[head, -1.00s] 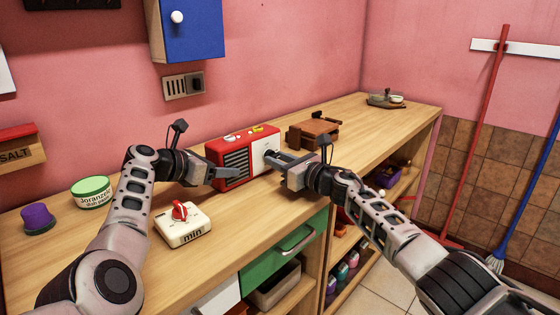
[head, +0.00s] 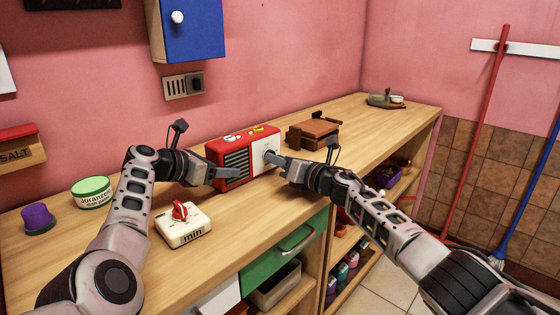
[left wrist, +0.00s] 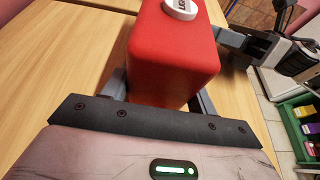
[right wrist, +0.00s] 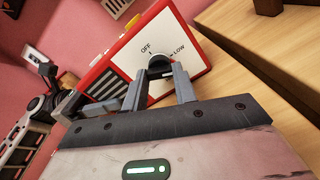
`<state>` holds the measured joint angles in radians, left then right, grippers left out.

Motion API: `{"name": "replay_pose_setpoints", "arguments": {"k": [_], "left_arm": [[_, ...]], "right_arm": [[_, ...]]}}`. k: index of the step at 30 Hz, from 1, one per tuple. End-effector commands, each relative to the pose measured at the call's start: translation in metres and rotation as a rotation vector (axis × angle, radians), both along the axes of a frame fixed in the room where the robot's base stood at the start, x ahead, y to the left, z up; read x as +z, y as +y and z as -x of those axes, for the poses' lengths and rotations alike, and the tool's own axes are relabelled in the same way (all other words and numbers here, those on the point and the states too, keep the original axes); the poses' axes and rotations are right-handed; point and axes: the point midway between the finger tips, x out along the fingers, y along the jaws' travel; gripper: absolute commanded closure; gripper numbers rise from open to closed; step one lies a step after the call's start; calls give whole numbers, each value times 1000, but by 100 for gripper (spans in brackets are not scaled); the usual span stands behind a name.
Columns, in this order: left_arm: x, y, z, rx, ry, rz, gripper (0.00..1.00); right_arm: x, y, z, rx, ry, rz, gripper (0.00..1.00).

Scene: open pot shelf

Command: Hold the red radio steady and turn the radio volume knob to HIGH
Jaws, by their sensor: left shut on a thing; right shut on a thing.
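The red radio (head: 232,146) stands upright on the wooden counter, with a white front panel at its right end. My left gripper (head: 228,173) is shut on the radio's left end; in the left wrist view its fingers lie on both sides of the red body (left wrist: 172,55). My right gripper (head: 271,160) is at the white panel. In the right wrist view its fingers (right wrist: 159,90) are shut on the dark volume knob (right wrist: 160,66). The labels OFF and LOW show above the knob. No HIGH label is visible, and I cannot tell the pointer's exact direction.
A white timer with a red knob (head: 183,224) stands in front of the radio. A brown wooden stand (head: 314,132) is behind right. The counter (head: 370,120) beyond is largely clear.

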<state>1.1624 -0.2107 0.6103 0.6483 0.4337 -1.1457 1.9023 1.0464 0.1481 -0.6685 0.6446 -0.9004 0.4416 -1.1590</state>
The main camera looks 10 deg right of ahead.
Motion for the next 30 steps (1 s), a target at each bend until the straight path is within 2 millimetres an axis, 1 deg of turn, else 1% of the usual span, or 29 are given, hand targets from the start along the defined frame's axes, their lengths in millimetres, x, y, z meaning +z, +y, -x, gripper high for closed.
{"name": "replay_pose_setpoints", "arguments": {"k": [7,20,21,23,30], "left_arm": [[-1,0,0,2,2,-1,87],[-1,1,0,2,2,-1,87],[-1,1,0,2,2,-1,87],[-1,1,0,2,2,-1,87],[-1,0,0,1,2,-1,87]], "right_arm": [[-1,0,0,1,47,-52,95],[-2,0,1,1,53,-60,95],[-2,0,1,1,53,-60,67],[-2,0,0,1,53,-60,50],[-1,0,0,1,53,-60,50]]}}
